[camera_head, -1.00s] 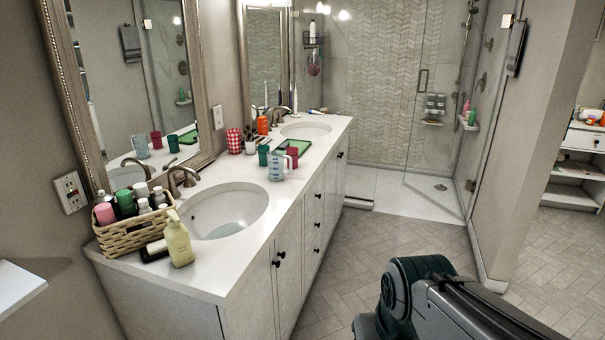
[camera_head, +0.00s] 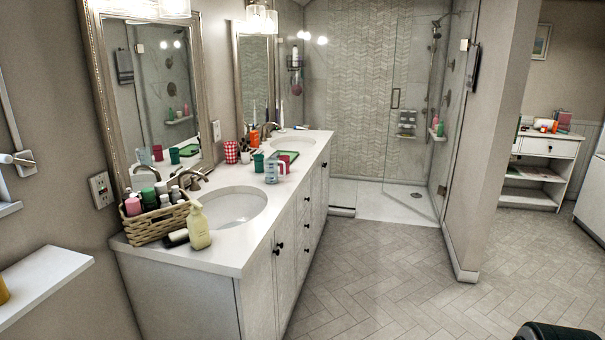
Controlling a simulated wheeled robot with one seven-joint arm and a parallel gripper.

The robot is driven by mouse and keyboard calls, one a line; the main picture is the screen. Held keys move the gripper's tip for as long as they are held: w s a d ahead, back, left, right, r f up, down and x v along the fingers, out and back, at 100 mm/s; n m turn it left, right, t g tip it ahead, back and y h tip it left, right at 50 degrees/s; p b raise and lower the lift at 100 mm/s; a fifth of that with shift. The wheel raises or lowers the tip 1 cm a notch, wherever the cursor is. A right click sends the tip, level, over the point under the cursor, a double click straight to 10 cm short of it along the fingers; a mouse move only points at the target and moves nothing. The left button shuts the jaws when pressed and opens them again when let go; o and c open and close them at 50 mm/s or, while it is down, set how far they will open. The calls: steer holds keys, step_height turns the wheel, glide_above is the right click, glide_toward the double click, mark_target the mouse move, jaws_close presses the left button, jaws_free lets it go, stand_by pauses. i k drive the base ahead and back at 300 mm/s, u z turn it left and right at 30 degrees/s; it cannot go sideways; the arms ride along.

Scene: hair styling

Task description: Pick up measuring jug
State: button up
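The measuring jug (camera_head: 271,170) is a small, pale, translucent jug with bluish markings. It stands upright on the white vanity counter (camera_head: 233,260), just beyond the near sink and close to the counter's front edge. A green cup (camera_head: 258,162) is just left of it and a red cup (camera_head: 283,166) just right of it; I cannot tell whether they touch the jug. My gripper is out of view. Only a dark piece of my arm shows at the bottom right corner, well away from the jug.
A wicker basket (camera_head: 148,228) of bottles and a yellow pump bottle (camera_head: 199,228) stand at the counter's near end. A green tray (camera_head: 288,157) lies behind the jug. A white shelf (camera_head: 45,283) juts out at left. The tiled floor (camera_head: 385,265) right of the vanity is clear.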

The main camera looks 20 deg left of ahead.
mark_target(270, 164)
steer(key=z, duration=0.05)
steer(key=i, duration=1.3)
steer(key=u, duration=0.3)
steer(key=i, duration=1.45)
steer(key=u, duration=1.5)
steer(key=i, duration=0.75)
steer(key=u, duration=1.1)
steer(key=i, duration=0.25)
steer(key=u, duration=0.1)
